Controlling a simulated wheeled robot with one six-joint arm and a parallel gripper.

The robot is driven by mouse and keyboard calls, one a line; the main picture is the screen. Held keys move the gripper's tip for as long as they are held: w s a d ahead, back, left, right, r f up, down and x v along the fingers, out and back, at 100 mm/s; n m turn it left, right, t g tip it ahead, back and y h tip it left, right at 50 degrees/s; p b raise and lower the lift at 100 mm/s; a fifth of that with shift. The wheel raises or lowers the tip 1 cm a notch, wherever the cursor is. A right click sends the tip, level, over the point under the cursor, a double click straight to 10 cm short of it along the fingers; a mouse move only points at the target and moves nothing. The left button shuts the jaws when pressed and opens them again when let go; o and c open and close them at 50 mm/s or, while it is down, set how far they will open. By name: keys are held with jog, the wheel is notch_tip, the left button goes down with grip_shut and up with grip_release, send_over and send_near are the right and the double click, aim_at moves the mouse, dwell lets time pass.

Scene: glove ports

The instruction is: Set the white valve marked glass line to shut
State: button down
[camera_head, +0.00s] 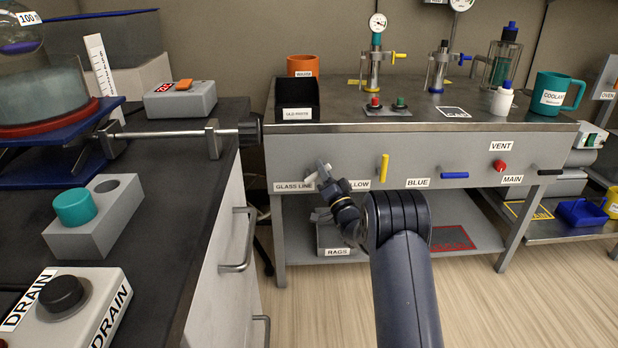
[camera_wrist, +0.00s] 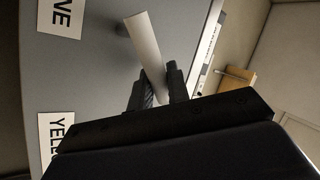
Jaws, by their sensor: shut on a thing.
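The white valve handle (camera_head: 323,168) is on the grey front panel of the back bench, right of the GLASS LINE label (camera_head: 293,187). In the wrist view the white handle (camera_wrist: 147,42) is a flat lever that slants across the panel, its near end between my two fingers. My gripper (camera_head: 327,181) is shut on this lever; it also shows in the wrist view (camera_wrist: 156,86). My gripper hides part of the lever and part of the YELLOW label (camera_head: 360,185). The valve's stem is mostly hidden behind the lever.
The left counter (camera_head: 190,200) has a metal rod (camera_head: 170,134) reaching toward the bench. The floor in front is clear.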

jog(key=shift+d+f+m+t+h+b, duration=0.2)
jog(key=shift+f+m+t+h, duration=0.35)
jog(key=shift+m+h, duration=1.25)
jog(key=shift+d+f+m+t+h+b, duration=0.2)
jog(key=shift+f+m+t+h, duration=0.3)
jog(key=shift+m+h, duration=1.35)
jog(key=shift+d+f+m+t+h+b, duration=0.2)
jog(key=shift+f+m+t+h, duration=0.4)
jog(key=shift+m, duration=2.25)
jog(key=shift+h, duration=0.35)
jog(key=c, duration=1.4)
grip_release()
jog(key=p+v, duration=0.3)
jog(key=v, duration=0.8)
jog(key=shift+r, duration=0.15)
